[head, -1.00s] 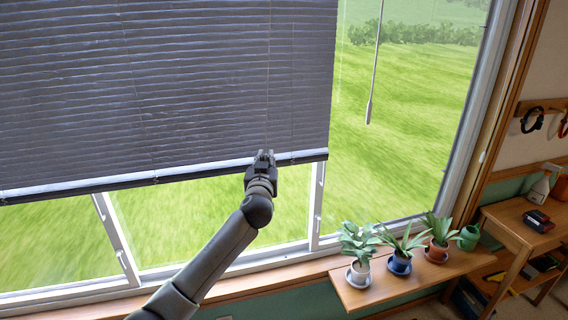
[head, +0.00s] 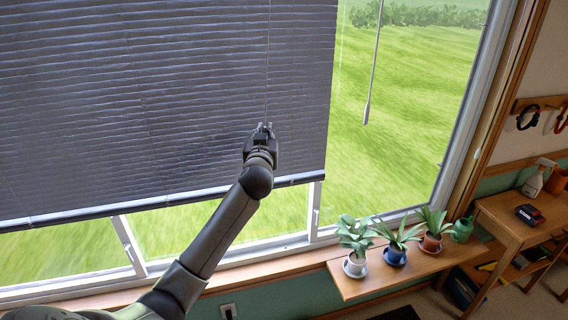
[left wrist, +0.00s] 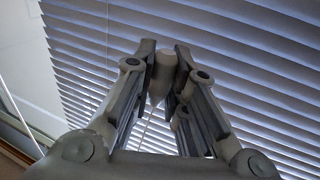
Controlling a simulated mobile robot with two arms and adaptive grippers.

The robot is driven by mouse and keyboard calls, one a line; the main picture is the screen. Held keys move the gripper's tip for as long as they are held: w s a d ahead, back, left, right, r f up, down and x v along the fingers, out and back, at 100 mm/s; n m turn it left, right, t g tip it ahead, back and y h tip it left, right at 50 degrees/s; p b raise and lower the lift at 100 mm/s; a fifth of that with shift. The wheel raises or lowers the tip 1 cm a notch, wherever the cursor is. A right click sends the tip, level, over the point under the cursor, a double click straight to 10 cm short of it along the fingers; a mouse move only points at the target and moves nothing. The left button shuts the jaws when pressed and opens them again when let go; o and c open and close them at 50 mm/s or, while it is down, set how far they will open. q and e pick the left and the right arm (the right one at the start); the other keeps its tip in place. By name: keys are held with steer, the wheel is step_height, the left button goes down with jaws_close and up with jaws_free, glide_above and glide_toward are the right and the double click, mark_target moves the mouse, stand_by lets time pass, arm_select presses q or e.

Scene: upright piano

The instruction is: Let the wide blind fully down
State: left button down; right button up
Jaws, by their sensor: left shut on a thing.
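The wide grey slatted blind (head: 150,100) hangs over the left and middle of the window. Its bottom rail (head: 170,200) sits above the sill, with lawn showing below, and is a little lower at the left in the head view. My left gripper (head: 262,130) is in front of the slats, above the rail. In the left wrist view (left wrist: 165,75) its fingers are shut on a pale cord knob (left wrist: 164,66). The thin pull cord (head: 268,60) runs down the slats toward the gripper. My right gripper is not in view.
A thin wand (head: 368,108) hangs by the uncovered right pane. Several potted plants (head: 394,252) and a green watering can (head: 463,230) stand on the wooden shelf (head: 360,285) at lower right. A wooden side table (head: 500,222) stands further right.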

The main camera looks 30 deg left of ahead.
arm_select(q)
step_height(320, 180, up, 7)
steer(key=p, duration=0.4)
steer(key=shift+r, duration=0.2)
step_height(320, 180, up, 9)
stand_by(0.3)
step_height(320, 180, up, 9)
stand_by(0.6)
